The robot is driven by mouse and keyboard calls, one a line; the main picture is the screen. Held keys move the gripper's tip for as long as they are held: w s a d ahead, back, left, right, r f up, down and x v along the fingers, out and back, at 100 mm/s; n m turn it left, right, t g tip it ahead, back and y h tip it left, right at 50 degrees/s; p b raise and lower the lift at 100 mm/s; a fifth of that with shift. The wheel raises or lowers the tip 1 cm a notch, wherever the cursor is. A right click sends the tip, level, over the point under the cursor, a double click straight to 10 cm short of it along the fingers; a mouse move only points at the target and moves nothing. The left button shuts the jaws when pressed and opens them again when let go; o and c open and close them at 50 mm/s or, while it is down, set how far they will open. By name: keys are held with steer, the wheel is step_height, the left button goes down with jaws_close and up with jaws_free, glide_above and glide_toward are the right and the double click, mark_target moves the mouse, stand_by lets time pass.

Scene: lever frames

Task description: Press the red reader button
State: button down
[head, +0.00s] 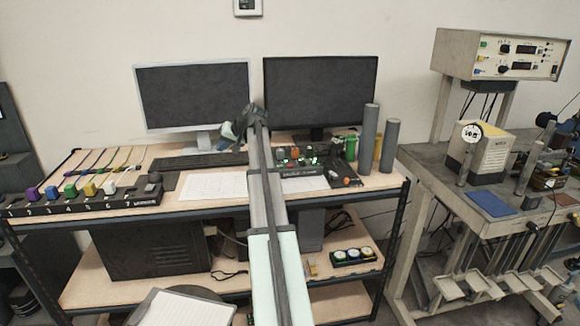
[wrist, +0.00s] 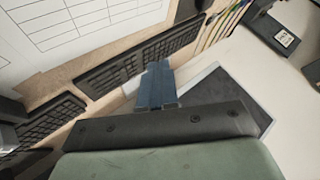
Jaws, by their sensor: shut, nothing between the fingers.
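No red reader button can be told for certain. In the head view, a black device panel (head: 300,163) with small green lights and orange-red parts (head: 295,152) stands on the bench right of my arm, partly hidden by it. A small black device (head: 343,178) with an orange-red spot lies in front of it. My gripper (head: 232,132) is above the bench by the left monitor's stand, left of that panel. In the wrist view its blue-grey fingers (wrist: 156,84) are together and empty, in front of a keyboard (wrist: 140,58).
Two monitors (head: 192,95) (head: 320,92) stand at the back. A black strip (head: 80,206) with colored blocks is on the left. Paper sheets (head: 213,186) lie mid-bench. Tall grey cylinders (head: 369,140) stand at the right end. A second bench (head: 430,165) is farther right.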

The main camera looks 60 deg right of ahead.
mark_target(292, 166)
steer(key=s+d+r+m+h, duration=0.1)
steer(key=s+d+m+h, duration=0.1)
steer(key=s+d, duration=1.5)
steer(key=d+m, duration=0.1)
steer(key=d, duration=0.1)
steer(key=shift+d+r+g+h, duration=0.2)
steer(key=shift+d+g+h, duration=0.1)
steer(key=shift+d+h, duration=0.1)
steer(key=shift+f, duration=0.1)
steer(key=shift+f, duration=4.25)
steer(key=shift+f, duration=0.2)
steer(key=shift+f, duration=0.3)
steer(key=shift+f, duration=0.35)
steer(key=shift+r, duration=0.85)
